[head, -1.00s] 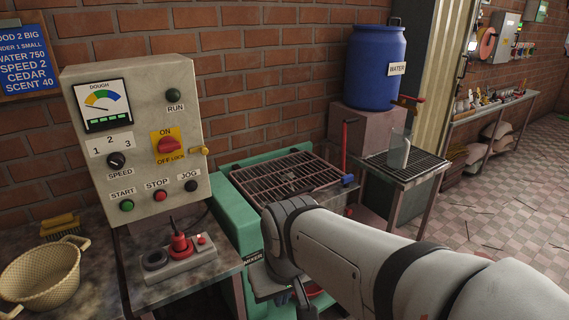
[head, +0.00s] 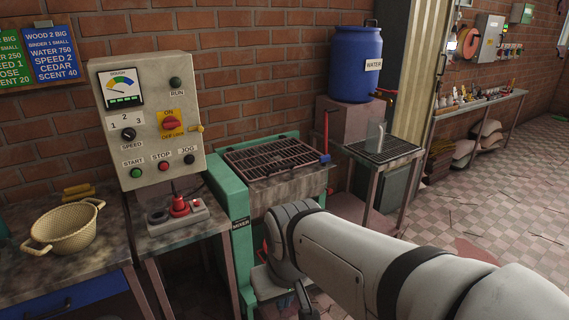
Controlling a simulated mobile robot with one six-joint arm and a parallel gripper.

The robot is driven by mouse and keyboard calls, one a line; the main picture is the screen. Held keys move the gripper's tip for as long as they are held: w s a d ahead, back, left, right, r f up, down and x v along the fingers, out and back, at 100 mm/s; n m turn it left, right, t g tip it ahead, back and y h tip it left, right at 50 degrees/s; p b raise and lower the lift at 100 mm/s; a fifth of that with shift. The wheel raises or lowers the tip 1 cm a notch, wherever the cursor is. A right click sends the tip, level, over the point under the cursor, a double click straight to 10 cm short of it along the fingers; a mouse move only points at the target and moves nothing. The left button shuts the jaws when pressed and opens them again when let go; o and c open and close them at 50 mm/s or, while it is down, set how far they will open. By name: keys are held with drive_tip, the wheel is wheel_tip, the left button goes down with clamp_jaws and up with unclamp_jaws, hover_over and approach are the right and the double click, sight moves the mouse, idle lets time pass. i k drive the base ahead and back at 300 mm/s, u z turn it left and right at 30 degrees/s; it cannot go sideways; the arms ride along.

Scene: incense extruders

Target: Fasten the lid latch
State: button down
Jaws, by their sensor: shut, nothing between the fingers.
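The green mixer (head: 240,208) stands in the middle, with a dark barred lid (head: 268,157) lying flat over its top. A red upright lever (head: 326,130) with a blue block (head: 325,158) at its foot is at the lid's right end. I cannot make out for certain which part is the latch. My gripper (head: 303,299) is low in front of the mixer, below and apart from the lid. It is shut and empty, and mostly hidden by my own arm.
A control box (head: 150,120) stands left of the mixer, above a small table with a red-knobbed switch block (head: 180,208). A woven basket (head: 65,229) sits far left. A blue water barrel (head: 355,62) and a side table (head: 385,150) are at right. The tiled floor at right is mostly clear.

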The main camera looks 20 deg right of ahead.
sight(322, 159)
drive_tip(key=k, duration=0.6)
drive_tip(key=z, duration=0.4)
drive_tip(key=i, duration=0.7)
drive_tip(key=z, duration=0.6)
drive_tip(key=i, duration=1.55)
drive_tip(key=u, duration=0.7)
